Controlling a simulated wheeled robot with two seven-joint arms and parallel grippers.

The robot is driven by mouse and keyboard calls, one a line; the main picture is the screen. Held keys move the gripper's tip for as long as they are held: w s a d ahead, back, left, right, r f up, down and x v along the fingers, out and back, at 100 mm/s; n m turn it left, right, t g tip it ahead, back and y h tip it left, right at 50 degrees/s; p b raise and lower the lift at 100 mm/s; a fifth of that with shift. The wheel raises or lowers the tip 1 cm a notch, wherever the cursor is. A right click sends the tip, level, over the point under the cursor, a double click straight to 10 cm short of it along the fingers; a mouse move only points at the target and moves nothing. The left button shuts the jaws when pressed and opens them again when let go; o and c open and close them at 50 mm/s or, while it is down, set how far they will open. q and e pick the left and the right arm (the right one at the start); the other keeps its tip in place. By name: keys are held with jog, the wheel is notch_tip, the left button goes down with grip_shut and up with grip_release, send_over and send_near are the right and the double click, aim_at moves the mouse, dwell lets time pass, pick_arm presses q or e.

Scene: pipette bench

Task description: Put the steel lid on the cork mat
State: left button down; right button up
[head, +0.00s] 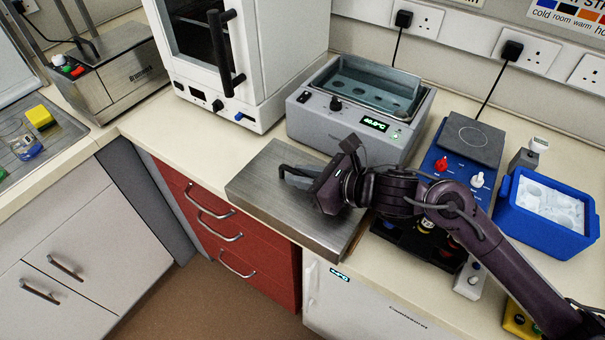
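The steel lid (262,205) is a flat, brushed-metal rectangle with a dark bar handle (290,172) on top. In the head view it is at the front edge of the bench, in front of the water bath. I cannot tell whether it rests on the bench or hangs just above it. My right gripper (314,184) is at the right end of the handle, over the lid. Its fingers are dark and partly hidden, so I cannot tell whether they are closed on the handle. No cork mat shows in this view. My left gripper is not in view.
The water bath (307,121) with a lit display stands behind the lid. A white oven-like cabinet (268,50) is behind left. A blue hotplate (433,158) and a blue ice bucket (545,235) are to the right. The bench at left of the lid (190,145) is clear.

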jog(key=shift+o, duration=1.3)
jog(key=shift+r, duration=0.1)
jog(key=shift+d+r, duration=0.1)
jog(key=b+v, duration=0.1)
jog(key=v, duration=0.4)
jog(key=b+v, duration=0.1)
jog(key=v, duration=0.3)
jog(key=shift+s+d, duration=0.3)
jog(key=shift+d, duration=0.1)
jog(key=shift+b+v, duration=0.35)
jog(key=shift+v, duration=0.55)
jog(key=shift+a+r, duration=0.1)
jog(key=shift+r, duration=0.15)
